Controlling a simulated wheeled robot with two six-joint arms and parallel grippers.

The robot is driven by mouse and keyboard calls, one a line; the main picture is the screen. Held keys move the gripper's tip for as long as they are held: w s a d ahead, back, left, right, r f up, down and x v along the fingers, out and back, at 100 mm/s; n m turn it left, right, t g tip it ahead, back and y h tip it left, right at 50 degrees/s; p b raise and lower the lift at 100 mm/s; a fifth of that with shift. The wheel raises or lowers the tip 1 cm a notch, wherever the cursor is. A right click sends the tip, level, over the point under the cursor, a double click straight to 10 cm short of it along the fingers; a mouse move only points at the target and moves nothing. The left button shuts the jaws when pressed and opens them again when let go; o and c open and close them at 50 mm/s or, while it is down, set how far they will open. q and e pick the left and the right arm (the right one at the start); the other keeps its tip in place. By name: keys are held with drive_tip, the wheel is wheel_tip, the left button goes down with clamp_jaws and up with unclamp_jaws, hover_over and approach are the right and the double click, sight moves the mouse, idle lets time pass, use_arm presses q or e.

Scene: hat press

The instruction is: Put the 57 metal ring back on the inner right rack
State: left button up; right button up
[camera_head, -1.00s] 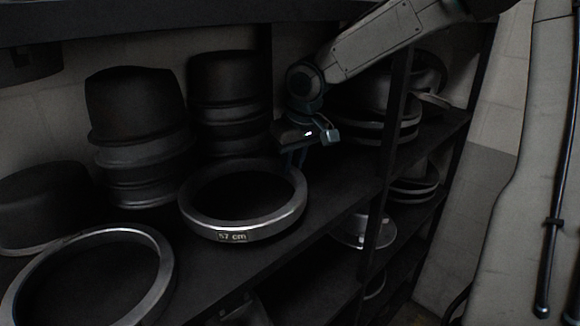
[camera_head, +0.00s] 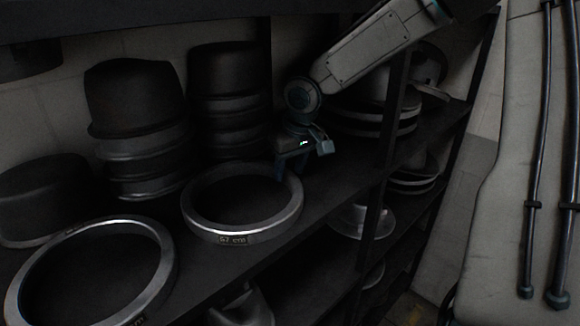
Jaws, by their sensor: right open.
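The metal ring labelled 57 cm (camera_head: 272,226) lies flat on the dark shelf (camera_head: 330,190), its label facing front. My right gripper (camera_head: 292,170) is open at the ring's far right rim, fingers pointing down. I cannot tell whether a finger still touches the rim. My left gripper is not in view.
A second metal ring (camera_head: 160,272) lies at the front left of the shelf. Stacks of dark hat blocks (camera_head: 135,100) and (camera_head: 228,85) stand behind the rings. A dark upright post (camera_head: 396,110) stands right of my gripper, with stacked pans (camera_head: 372,122) beyond it.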

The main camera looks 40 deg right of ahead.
drive_tip(key=b+v, duration=0.1)
drive_tip(key=v, duration=0.3)
drive_tip(key=shift+w+d+r, duration=0.1)
drive_tip(key=shift+w+r, duration=0.05)
drive_tip(key=shift+r, duration=0.05)
drive_tip(key=s+b, duration=0.2)
drive_tip(key=s, duration=0.1)
drive_tip(key=s+b, duration=0.2)
drive_tip(key=s, duration=0.2)
drive_tip(key=s+b, duration=0.2)
drive_tip(key=s, duration=0.2)
drive_tip(key=shift+a+r, duration=0.25)
drive_tip(key=shift+a, duration=0.1)
drive_tip(key=shift+s+b, duration=0.3)
drive_tip(key=shift+s, duration=0.45)
